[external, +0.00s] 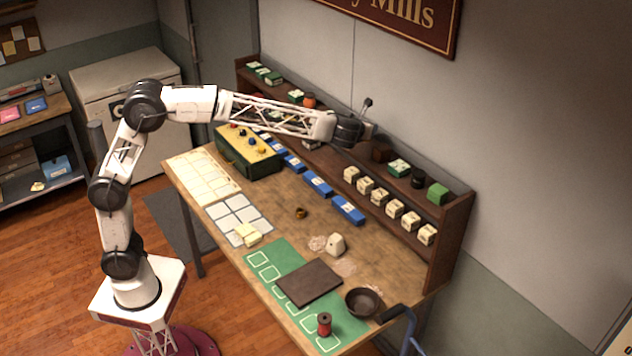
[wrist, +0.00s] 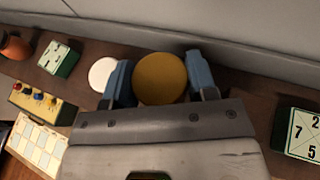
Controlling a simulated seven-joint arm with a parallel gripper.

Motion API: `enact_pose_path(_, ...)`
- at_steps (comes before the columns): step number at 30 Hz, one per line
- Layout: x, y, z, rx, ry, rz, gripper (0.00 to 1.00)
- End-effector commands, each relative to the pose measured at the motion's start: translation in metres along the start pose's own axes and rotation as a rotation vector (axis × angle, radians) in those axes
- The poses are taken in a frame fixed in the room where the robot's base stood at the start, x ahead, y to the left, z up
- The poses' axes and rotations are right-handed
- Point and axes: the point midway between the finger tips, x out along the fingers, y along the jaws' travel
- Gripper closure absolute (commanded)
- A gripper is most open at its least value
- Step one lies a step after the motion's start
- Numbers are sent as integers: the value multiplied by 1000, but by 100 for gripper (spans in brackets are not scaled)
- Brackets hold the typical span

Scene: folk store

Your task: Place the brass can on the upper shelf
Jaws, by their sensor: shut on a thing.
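The brass can (wrist: 161,78) shows its round yellow-brown top in the wrist view. My gripper (wrist: 158,82) is shut on it, with one blue finger on each side. In the external view my gripper (external: 366,124) is at the back of the bench, over the rack's upper shelf (external: 457,203). The shelf's brown surface (wrist: 252,92) also shows around the can in the wrist view. The can's lower part is hidden there, so I cannot tell whether it touches the shelf. I cannot make the can out surely in the external view.
A white round thing (wrist: 103,73) is close left of the can. A green box (wrist: 58,58) and an orange pot (wrist: 15,47) stand farther left. A numbered green box (wrist: 300,135) is at right. The wall (wrist: 240,30) rises behind. Small cream boxes (external: 379,196) line the shelf below.

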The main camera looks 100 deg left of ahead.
Motion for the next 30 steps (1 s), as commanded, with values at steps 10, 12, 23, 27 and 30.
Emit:
enact_pose_path(10, 2, 0, -5, 1, 1, 0, 75)
enact_pose_path(12, 5, 0, -12, 0, 2, 1, 75)
enact_pose_path(23, 13, 0, -32, -1, 0, 0, 75)
enact_pose_path(27, 13, 0, -32, 0, 0, 0, 75)
enact_pose_path(30, 14, 0, -33, 0, 0, 0, 75)
